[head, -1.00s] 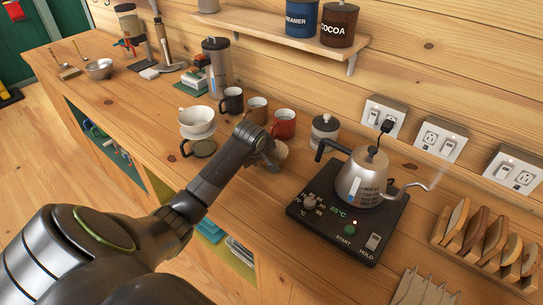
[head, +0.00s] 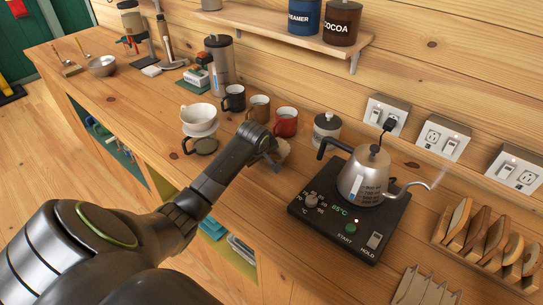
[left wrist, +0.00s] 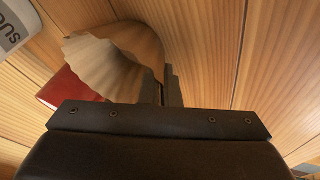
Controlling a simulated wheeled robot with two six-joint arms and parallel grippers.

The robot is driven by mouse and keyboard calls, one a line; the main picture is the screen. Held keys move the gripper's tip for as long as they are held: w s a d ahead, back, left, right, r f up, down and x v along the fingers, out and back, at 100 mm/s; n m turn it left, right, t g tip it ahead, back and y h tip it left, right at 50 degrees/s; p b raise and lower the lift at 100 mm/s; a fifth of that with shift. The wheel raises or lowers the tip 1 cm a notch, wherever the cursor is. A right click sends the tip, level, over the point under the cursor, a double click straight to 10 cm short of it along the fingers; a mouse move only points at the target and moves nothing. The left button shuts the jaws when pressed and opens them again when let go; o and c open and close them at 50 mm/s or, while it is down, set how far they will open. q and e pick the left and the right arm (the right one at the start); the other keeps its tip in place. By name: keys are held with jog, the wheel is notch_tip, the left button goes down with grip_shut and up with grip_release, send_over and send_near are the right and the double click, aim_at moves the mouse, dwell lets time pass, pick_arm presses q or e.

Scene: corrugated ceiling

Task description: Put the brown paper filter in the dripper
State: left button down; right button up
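The brown paper filter (left wrist: 115,60) is a fluted tan cone with its wide mouth showing in the left wrist view. It also shows partly behind my left gripper in the head view (head: 283,150). My left gripper (left wrist: 165,88) has its dark fingers close together at the filter's right side, pinching its paper wall. In the head view my left gripper (head: 270,158) hides part of the filter; I cannot tell whether the filter touches the counter. The white dripper (head: 199,120) sits on a glass server (head: 204,146) with a dark handle, left of my gripper. My right gripper is out of view.
A kettle (head: 365,178) on a black heating base (head: 335,222) stands to the right. Bare counter (head: 150,110) lies left of the dripper.

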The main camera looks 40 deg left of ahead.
pick_arm(q)
notch_tip(320, 180, up, 8)
jog(key=shift+r+b, duration=0.15)
jog(key=shift+b, duration=0.6)
jog(key=shift+r+b, duration=0.35)
jog(key=shift+b, duration=0.25)
jog(key=shift+r, duration=0.1)
